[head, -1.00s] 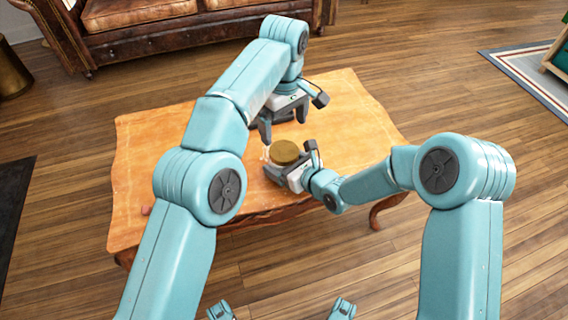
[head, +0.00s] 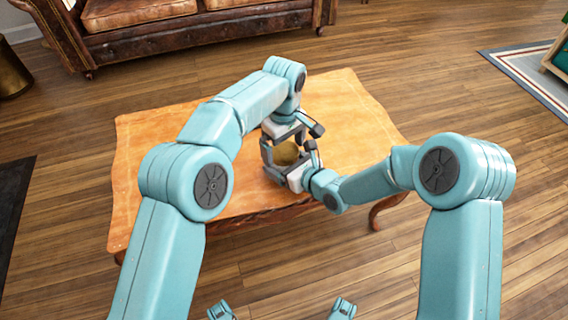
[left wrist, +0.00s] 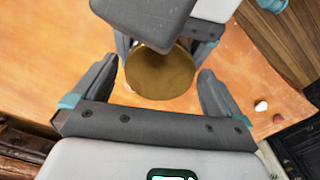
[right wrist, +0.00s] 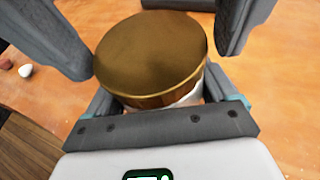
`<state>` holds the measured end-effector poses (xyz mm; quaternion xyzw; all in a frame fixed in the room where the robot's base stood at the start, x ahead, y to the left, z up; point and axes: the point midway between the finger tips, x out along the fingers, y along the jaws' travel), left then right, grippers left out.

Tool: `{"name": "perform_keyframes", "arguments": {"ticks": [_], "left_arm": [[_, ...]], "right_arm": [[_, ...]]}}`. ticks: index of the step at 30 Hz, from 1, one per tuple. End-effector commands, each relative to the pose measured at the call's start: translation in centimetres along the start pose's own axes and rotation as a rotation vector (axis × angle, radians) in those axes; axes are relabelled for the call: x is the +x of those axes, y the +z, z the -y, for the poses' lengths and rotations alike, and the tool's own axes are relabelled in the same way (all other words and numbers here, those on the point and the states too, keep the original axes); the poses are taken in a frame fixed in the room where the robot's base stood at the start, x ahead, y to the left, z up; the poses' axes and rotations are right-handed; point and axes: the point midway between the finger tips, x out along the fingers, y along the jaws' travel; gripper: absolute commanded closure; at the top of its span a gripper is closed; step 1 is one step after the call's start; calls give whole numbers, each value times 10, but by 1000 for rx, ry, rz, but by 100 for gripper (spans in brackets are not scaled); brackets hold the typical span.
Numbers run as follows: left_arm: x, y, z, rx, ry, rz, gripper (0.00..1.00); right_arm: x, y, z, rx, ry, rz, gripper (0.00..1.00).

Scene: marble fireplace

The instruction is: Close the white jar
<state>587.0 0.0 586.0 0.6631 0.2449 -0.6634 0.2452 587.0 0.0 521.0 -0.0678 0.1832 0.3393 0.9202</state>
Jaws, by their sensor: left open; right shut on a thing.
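The white jar (right wrist: 185,98) stands on the wooden table with a round gold lid (right wrist: 150,50) on its top; only a little white wall shows below the lid. Whether the lid is fastened I cannot tell. My right gripper (right wrist: 168,100) is shut on the jar from the side, low beneath the lid. My left gripper (head: 284,150) is open, pointing down from above. Its fingers (left wrist: 157,80) are on either side of the gold lid, with a gap visible on the right side. In the head view the lid (head: 285,154) is partly hidden by the left gripper.
The orange wooden table (head: 150,170) is mostly bare around the jar. Two small pebble-like objects, one white (left wrist: 261,106) and one reddish (left wrist: 278,118), lie on it. A brown leather sofa (head: 180,25) stands behind.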

Motion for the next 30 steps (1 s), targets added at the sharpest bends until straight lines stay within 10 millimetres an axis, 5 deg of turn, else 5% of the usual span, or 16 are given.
{"name": "perform_keyframes", "arguments": {"ticks": [6, 11, 16, 24, 30], "left_arm": [[0, 0, 0, 0, 0, 0, 3], [0, 0, 0, 1, 0, 0, 55], [0, 0, 0, 64, -1, 0, 55], [0, 0, 0, 498, -1, 0, 55], [0, 0, 0, 572, -1, 0, 55]], "right_arm": [[0, 0, 0, 0, -1, 1, 99], [0, 0, 0, 0, -1, 1, 99], [0, 0, 0, 0, -1, 1, 99], [0, 0, 0, 0, -1, 1, 99], [0, 0, 0, 0, -1, 1, 99]]}}
